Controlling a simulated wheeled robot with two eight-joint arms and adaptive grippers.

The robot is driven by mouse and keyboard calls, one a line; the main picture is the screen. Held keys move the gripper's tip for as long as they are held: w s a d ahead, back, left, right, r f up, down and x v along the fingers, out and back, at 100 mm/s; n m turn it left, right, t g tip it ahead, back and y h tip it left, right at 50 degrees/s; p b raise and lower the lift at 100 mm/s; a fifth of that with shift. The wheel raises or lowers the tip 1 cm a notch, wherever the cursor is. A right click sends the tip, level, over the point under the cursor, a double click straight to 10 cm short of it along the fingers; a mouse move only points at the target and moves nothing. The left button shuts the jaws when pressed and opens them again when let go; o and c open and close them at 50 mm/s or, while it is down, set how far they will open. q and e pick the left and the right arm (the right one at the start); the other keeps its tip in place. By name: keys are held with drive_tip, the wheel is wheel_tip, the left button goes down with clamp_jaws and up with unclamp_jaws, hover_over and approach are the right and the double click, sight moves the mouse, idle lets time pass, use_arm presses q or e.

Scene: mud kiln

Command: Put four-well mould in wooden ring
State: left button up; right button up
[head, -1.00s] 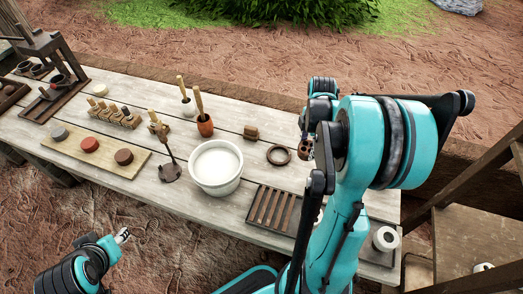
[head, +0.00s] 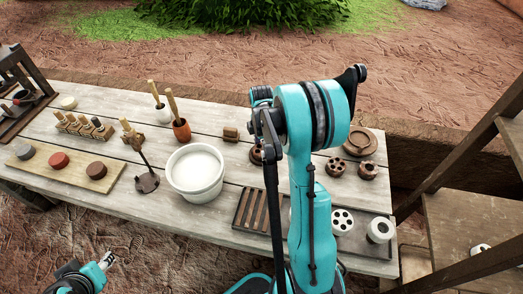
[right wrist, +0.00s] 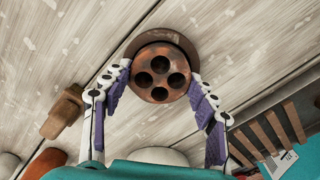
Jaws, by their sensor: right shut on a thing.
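The four-well mould (right wrist: 161,74) is a round brown piece with four dark holes. My right gripper (right wrist: 159,72) is shut on its sides in the right wrist view. The wooden ring (right wrist: 170,34) shows as a dark band behind the mould's far edge; the mould overlaps it. I cannot tell whether the mould is inside the ring or just above it. In the head view the ring (head: 253,160) is partly hidden by my right arm, which also hides the right gripper. My left gripper (head: 107,260) is off the table's front edge, empty, its fingers too small to judge.
A small wooden block (head: 231,134) and a white bowl (head: 195,172) stand left of the ring. A slatted tray (head: 250,212) lies in front. Several round pieces, including a brown one (head: 335,167) and a white cylinder (head: 380,230), stand to the right.

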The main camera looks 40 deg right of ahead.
drive_tip(key=shift+r, duration=0.1)
drive_tip(key=shift+f, duration=0.25)
drive_tip(key=o, duration=1.3)
drive_tip(key=shift+r, duration=0.1)
